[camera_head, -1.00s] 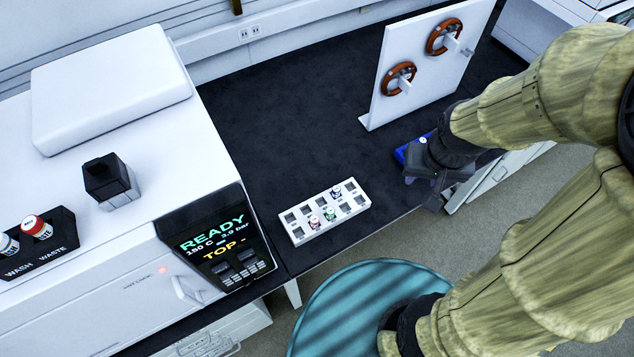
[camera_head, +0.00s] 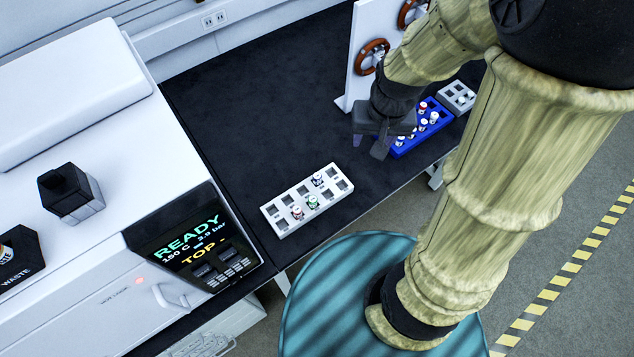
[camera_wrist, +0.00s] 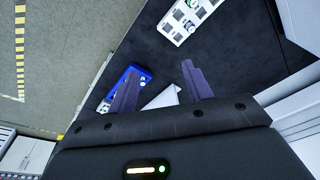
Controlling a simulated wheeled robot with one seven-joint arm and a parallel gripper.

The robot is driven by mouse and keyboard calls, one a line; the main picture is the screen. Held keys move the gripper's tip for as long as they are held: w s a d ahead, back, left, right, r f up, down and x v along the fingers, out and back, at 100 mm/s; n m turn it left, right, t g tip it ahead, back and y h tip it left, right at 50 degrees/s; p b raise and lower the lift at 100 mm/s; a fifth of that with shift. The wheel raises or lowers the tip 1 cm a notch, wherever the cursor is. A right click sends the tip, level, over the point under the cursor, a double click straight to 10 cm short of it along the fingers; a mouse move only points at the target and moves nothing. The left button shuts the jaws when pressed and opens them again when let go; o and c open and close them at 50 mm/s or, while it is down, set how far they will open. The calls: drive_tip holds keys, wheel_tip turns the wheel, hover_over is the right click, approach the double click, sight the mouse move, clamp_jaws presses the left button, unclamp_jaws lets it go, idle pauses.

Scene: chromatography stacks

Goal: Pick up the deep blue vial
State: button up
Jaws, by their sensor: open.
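The white rack (camera_head: 272,222) lies on the dark bench, left of my gripper, with several empty slots. A vial with dark blue markings (camera_head: 317,179) stands in its back row; it is small, so its exact shade is hard to tell. A red-marked vial (camera_head: 297,212) and a green-marked vial (camera_head: 312,202) stand in the front row. My gripper (camera_head: 370,146) is open and empty, above the bench between the white rack and the blue rack. In the wrist view my gripper (camera_wrist: 158,70) has its fingers apart with nothing between them, and the white rack (camera_wrist: 176,40) is at the top.
A blue rack (camera_head: 399,153) with several vials stands right of my gripper, partly hidden by it. A small grey rack (camera_head: 447,106) is beyond it. A white upright panel (camera_head: 362,76) with brown rings stands behind. The analyser (camera_head: 60,260) fills the left. The middle bench is clear.

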drive_tip(key=m+g+b, duration=0.2)
drive_tip(key=b, duration=0.4)
hover_over(317, 175)
wheel_tip(317, 175, down, 15)
drive_tip(key=shift+w+a+f, duration=0.1)
drive_tip(key=shift+w+f, duration=0.05)
drive_tip(key=shift+f, duration=0.05)
wheel_tip(317, 175, down, 12)
drive_tip(key=shift+f, duration=0.15)
drive_tip(key=shift+f, duration=0.1)
drive_tip(key=shift+s+f+p, duration=0.2)
drive_tip(key=shift+f+p, duration=0.55)
drive_tip(key=shift+f, duration=1.75)
